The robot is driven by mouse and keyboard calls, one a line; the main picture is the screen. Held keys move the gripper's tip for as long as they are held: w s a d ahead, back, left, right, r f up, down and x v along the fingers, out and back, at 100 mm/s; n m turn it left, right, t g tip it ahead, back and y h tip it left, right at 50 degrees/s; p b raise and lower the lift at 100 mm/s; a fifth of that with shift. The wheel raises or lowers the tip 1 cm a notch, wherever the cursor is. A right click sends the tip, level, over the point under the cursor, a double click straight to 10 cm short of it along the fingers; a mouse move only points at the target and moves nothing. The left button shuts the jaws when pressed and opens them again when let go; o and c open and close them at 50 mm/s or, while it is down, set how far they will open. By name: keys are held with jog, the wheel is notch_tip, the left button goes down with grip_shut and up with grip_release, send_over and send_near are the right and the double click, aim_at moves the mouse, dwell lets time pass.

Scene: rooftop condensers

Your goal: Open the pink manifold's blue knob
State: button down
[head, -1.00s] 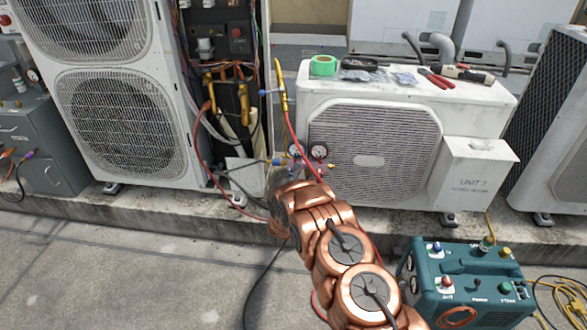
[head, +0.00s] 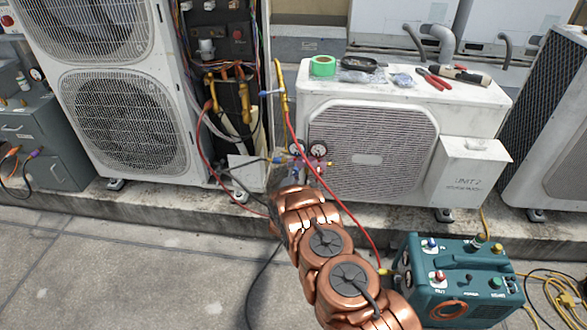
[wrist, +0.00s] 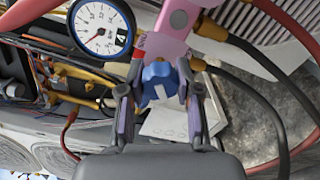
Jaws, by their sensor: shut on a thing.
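The pink manifold (wrist: 172,20) is at the top middle of the wrist view, with a round white gauge (wrist: 100,27) to its left. Its blue knob (wrist: 158,84) sits between the two fingers of my gripper (wrist: 160,95), which is shut on it. In the head view the pink manifold (head: 316,163) hangs in front of the small white condenser, with two gauges above it. My copper-coloured arm reaches up to it and hides the gripper and the blue knob there.
The small white condenser (head: 372,160) stands behind the manifold, with green tape (head: 322,66) and tools on top. A red hose (head: 345,212) runs down to a teal machine (head: 458,285) at lower right. An open electrical and pipe bay (head: 232,85) is at left. Bare concrete lies at lower left.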

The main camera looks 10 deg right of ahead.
jog(key=n, duration=0.1)
jog(key=n+p, duration=0.1)
jog(key=n, duration=0.1)
jog(key=shift+a+r, duration=0.1)
jog(key=shift+r, duration=0.1)
jog(key=shift+f+n+p, duration=0.15)
jog(key=shift+n+p, duration=0.4)
jog(key=shift+n, duration=0.65)
jog(key=shift+n+p, duration=0.35)
jog(key=shift+n, duration=1.05)
jog(key=c, duration=1)
grip_release()
jog(key=shift+o, duration=1.1)
jog(key=shift+f, duration=0.1)
jog(key=shift+s, duration=0.1)
